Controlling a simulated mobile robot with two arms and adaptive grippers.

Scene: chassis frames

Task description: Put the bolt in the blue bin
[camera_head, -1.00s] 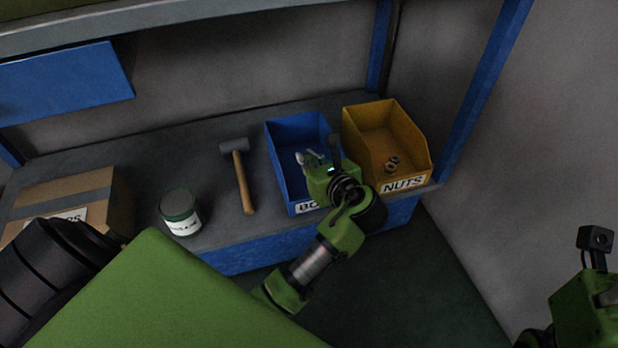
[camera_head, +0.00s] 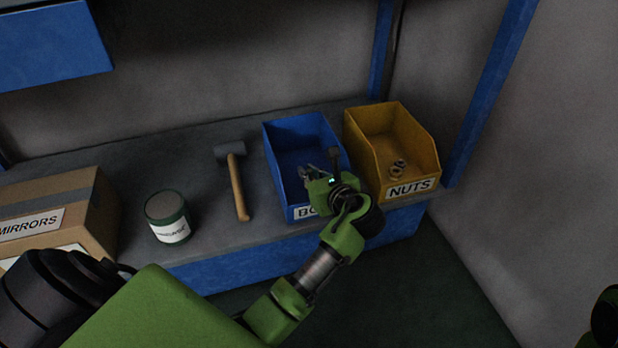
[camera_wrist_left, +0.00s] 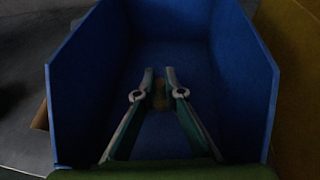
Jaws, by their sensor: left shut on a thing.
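The blue bin (camera_head: 277,160) stands on the shelf, with a partly hidden label on its front. My left gripper (camera_head: 308,171) is over the bin's open top, its fingers pointing inward. In the left wrist view, the fingertips (camera_wrist_left: 159,88) are shut on a small dull brownish thing (camera_wrist_left: 159,97), which looks like the bolt. It is dark and mostly hidden between the fingers. The bin's blue walls (camera_wrist_left: 88,85) surround the fingers in that view. My right gripper's fingers do not show.
A yellow bin (camera_head: 422,152) marked NUTS, holding nuts (camera_head: 398,170), stands right beside the blue bin. Left of it are a hammer (camera_head: 237,185), a green and white can (camera_head: 167,217) and a MIRRORS carton (camera_head: 95,215). A blue post (camera_head: 490,90) rises at the right.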

